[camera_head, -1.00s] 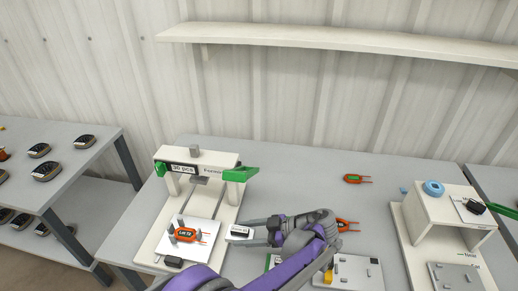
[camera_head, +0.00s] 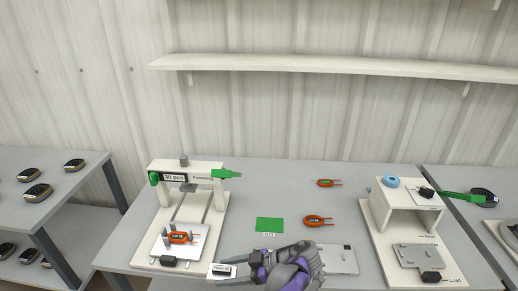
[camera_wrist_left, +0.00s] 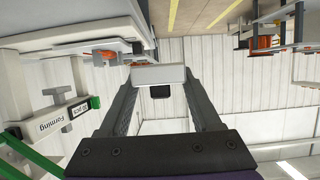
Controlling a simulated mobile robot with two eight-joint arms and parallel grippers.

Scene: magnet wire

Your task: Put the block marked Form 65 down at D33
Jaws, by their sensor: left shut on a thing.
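My left gripper (camera_head: 238,269) is low at the front of the table and shut on a small white block (camera_head: 221,271). The block has a dark mark on its front, too small to read. In the left wrist view the block (camera_wrist_left: 158,74) sits between the two fingertips (camera_wrist_left: 158,85). The green patch (camera_head: 269,224) with the label D33 (camera_head: 269,234) lies bare on the table, behind and to the right of the gripper. My right gripper is not in view.
A forming press (camera_head: 190,180) marked "30 pcs" stands on the left, with an orange coil (camera_head: 180,237) on its plate. Orange parts (camera_head: 314,220) and (camera_head: 327,183) lie right of D33. A grey plate (camera_head: 337,259) is front right; a white stand (camera_head: 408,212) is beyond.

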